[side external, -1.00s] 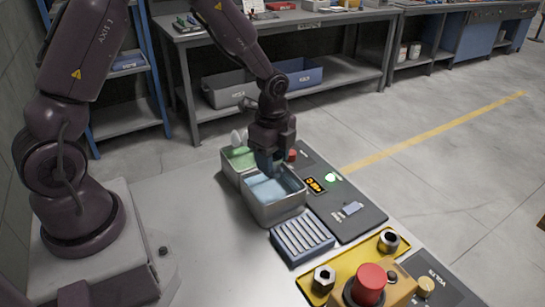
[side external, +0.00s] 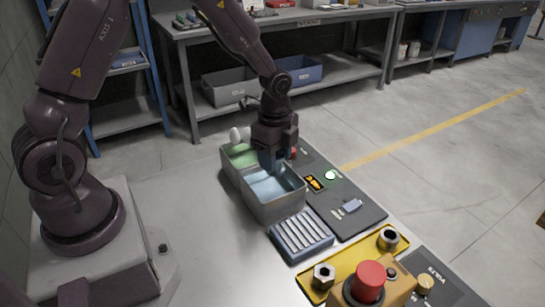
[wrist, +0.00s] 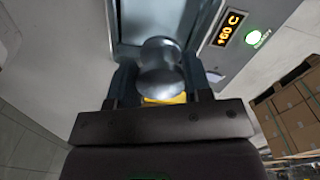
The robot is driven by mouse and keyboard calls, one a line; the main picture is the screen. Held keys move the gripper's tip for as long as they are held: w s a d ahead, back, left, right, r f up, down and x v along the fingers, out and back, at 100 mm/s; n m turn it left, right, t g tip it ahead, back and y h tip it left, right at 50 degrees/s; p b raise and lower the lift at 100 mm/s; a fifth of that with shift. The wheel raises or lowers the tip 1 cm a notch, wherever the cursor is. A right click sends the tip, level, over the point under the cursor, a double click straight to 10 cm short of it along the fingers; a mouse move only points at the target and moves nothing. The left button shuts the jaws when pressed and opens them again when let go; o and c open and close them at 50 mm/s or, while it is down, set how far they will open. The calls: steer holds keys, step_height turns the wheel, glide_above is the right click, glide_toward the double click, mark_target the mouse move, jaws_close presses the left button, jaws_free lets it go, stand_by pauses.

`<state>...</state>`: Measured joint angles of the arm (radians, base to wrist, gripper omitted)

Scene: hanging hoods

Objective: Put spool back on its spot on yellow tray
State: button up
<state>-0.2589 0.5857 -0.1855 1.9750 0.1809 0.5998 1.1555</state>
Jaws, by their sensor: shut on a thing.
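My gripper (side external: 272,162) is over the far end of the blue-liquid bath (side external: 283,213) in the side view. In the wrist view, a shiny grey metal spool (wrist: 160,62) sits between the fingers of my gripper (wrist: 158,85), which is shut on it. The spool is hidden behind the fingers in the side view. The yellow tray (side external: 352,262) lies at the near right, with a hex metal piece (side external: 323,276) and another metal piece (side external: 388,238) on it.
A green-filled bath (side external: 240,155) adjoins the blue one. A blue slotted rack (side external: 301,237) lies between the bath and tray. A dark panel (side external: 350,215) with a lit display runs alongside. A red button box (side external: 368,280) stands in front of the tray.

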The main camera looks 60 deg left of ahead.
steer(key=w+d+f+n, duration=0.15)
steer(key=d+n, duration=0.25)
steer(key=d, duration=0.4)
steer(key=w+d+n, duration=0.2)
steer(key=d+n, duration=0.1)
steer(key=d, duration=0.4)
steer(key=w+d+f+n, duration=0.15)
steer(key=d+n, duration=0.25)
steer(key=d, duration=0.4)
steer(key=shift+w+a+f, duration=0.1)
steer(key=shift+w+f, duration=0.05)
steer(key=shift+f, duration=0.85)
steer(key=shift+w+d+f, duration=0.1)
steer(key=shift+w+f, duration=0.1)
steer(key=shift+f, duration=0.75)
steer(key=shift+w+a+f, duration=0.1)
steer(key=shift+w+f, duration=0.05)
steer(key=shift+f, duration=0.85)
steer(key=shift+f, duration=0.65)
steer(key=o, duration=1)
